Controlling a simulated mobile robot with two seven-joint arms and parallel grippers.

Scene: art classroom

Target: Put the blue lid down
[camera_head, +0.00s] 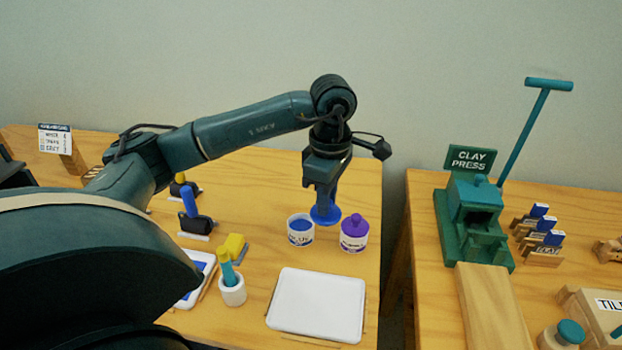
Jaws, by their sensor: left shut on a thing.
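My left gripper (326,196) points down over the left table and is shut on the blue lid (325,215), which is a round disc with a raised grip. The lid hangs just right of an open white jar (300,232) with blue paint in it, and appears above the table. I cannot tell its exact height. A second white jar with a purple lid on it (354,232) stands right of the open jar, close to the held lid. A white tray (316,305) lies in front of the jars. My right gripper is not in view.
A green clay press (472,222) stands on the right table, across a gap.

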